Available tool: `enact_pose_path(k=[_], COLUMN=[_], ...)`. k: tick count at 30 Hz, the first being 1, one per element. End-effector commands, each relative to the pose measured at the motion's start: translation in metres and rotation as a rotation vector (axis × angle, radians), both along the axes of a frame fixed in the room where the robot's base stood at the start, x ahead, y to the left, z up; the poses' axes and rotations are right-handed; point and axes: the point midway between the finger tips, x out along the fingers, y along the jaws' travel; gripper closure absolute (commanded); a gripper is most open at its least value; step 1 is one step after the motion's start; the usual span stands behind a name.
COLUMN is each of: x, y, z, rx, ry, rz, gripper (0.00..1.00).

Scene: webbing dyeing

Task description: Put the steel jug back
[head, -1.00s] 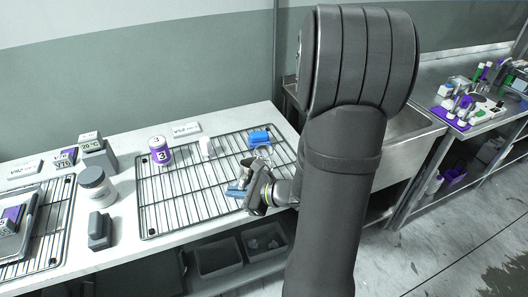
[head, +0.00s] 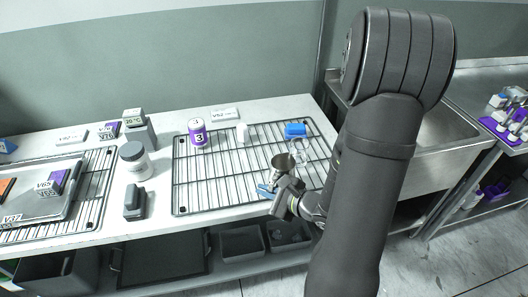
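The steel jug (head: 283,165) is over the right half of the wire rack on the bench, its round mouth showing. My gripper (head: 279,190) is at its near side, close against it in the picture. The arm comes in from the right. The fingertips are small and partly hidden, so I cannot tell whether they close on the jug. I also cannot tell whether the jug rests on the rack. A small blue piece (head: 265,190) shows just left of the gripper; I cannot tell whether it is part of it.
The wire rack (head: 207,190) also bears a purple can (head: 197,132), a small white piece (head: 242,133), a blue roll (head: 296,130) and clear glassware (head: 298,148). A lidded jar (head: 135,161) and grey block (head: 134,202) stand left. A sink (head: 445,135) is right. The rack's left middle is clear.

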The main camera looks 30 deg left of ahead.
Motion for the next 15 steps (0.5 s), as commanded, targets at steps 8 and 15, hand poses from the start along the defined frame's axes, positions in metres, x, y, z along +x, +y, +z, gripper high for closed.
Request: enact_pose_path(k=[8, 15], x=[0.021, 0.040], y=[0.033, 0.069], z=[0.034, 0.081], rx=[0.035, 0.018], ry=[-0.012, -0.018], rz=[0.127, 0.280], gripper=[1.00, 1.00])
